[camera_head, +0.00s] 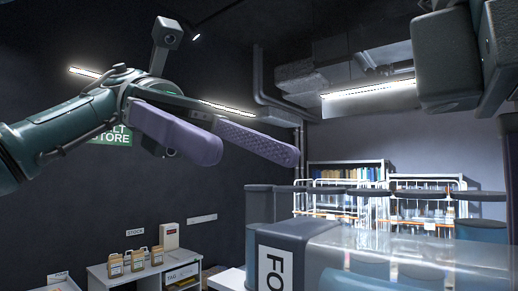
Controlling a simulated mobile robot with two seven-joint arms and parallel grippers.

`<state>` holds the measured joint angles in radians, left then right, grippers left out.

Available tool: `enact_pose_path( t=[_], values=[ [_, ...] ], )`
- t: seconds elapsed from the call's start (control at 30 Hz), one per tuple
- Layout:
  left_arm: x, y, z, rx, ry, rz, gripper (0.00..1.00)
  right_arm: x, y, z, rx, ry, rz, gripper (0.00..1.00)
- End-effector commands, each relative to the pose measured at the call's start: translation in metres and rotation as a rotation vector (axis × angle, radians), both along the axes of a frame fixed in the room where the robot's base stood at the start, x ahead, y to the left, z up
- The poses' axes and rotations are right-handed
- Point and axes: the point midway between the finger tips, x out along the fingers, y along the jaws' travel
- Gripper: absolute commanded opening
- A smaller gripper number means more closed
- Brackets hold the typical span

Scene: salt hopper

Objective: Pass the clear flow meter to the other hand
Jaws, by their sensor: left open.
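My left gripper (252,156) is high at the left of the head view, in front of the dark wall. Its two long purple fingers are spread apart, with nothing between them. I cannot make out the clear flow meter for certain. A large see-through body (420,247) fills the lower right, close to me, with a grey end block (325,231) bearing a white label that reads "FO". I cannot tell whether this is part of the flow meter.
Several teal, dark-topped cylinders (481,229) stand around the clear body. A low white bench (104,276) at the lower left carries several tan jugs (136,260). Railed shelves (346,170) stand at the back.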

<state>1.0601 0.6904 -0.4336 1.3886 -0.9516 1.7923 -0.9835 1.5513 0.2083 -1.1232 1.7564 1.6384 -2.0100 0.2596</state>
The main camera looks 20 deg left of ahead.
Motion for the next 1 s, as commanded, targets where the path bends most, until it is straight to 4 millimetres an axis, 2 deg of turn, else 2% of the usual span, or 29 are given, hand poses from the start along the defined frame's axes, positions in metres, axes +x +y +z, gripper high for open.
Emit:
enact_pose_path(
  t=[0.13,0.27,0.7,0.83,1.0],
  values=[
    [-0.002,0.003,-0.001,0.022,-0.008,-0.011,0.90,0.000,0.000,0.000,0.001,0.000,0.000,0.00],
    [-0.004,-0.005,-0.006,0.022,-0.007,-0.013,0.90,0.000,0.000,0.000,0.001,-0.001,0.000,0.00],
    [-0.025,-0.078,-0.036,0.017,-0.005,-0.014,0.90,0.000,0.000,0.000,0.001,-0.001,0.000,0.00],
    [-0.029,-0.093,-0.043,0.018,-0.005,-0.014,0.90,0.000,0.000,0.000,0.001,0.000,0.000,0.00],
    [-0.031,-0.103,-0.046,0.017,-0.005,-0.012,0.90,0.000,0.000,0.000,0.001,0.000,0.000,0.00]
  ],
)
